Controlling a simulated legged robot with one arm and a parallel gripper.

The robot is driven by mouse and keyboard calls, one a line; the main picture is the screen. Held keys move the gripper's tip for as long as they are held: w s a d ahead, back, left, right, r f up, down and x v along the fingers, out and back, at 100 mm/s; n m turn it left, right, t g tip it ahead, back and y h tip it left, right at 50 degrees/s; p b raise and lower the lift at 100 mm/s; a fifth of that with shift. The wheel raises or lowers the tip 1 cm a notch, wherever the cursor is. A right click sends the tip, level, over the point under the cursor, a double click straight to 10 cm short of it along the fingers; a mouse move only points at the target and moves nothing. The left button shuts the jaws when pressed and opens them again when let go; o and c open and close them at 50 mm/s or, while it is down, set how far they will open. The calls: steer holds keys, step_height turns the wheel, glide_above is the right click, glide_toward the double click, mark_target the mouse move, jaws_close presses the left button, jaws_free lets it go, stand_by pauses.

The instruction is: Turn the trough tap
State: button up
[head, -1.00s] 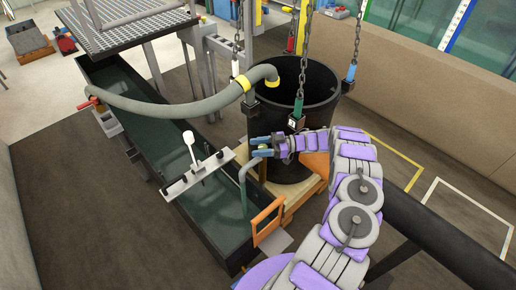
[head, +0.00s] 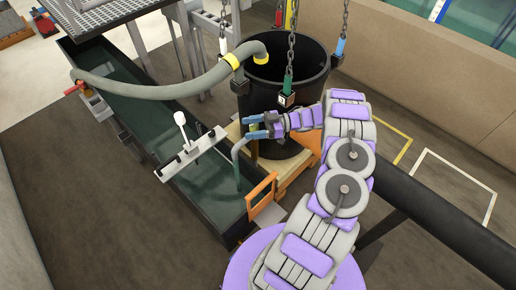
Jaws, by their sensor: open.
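The trough (head: 95,62) is a long black-walled tank of dark green water, running from upper left to lower centre. A grey-green bent spout pipe (head: 238,160) hooks over its near right side and dips into the water. A yellowish upright part (head: 254,148) stands beside the pipe, just below my gripper. I cannot clearly make out the tap's handle; my gripper may cover it. My gripper (head: 258,127) points left, its blue fingers apart, just above and right of the spout's bend. I cannot tell whether it touches anything.
A black barrel (head: 292,90) stands on a wooden pallet (head: 292,178) behind my gripper, with chains (head: 291,45) hanging above. A thick hose (head: 150,90) arches over the trough. A white-handled lever (head: 181,122) sits on a crossbar left of the spout. An orange frame (head: 262,195) stands at the trough's near end.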

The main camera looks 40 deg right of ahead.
steer(key=s+a+p, duration=0.1)
steer(key=s+a, duration=0.1)
steer(key=s, duration=0.3)
steer(key=s+a+r+p, duration=0.1)
steer(key=s+a, duration=0.2)
steer(key=s, duration=0.2)
steer(key=shift+a, duration=0.35)
steer(key=shift+r, duration=0.1)
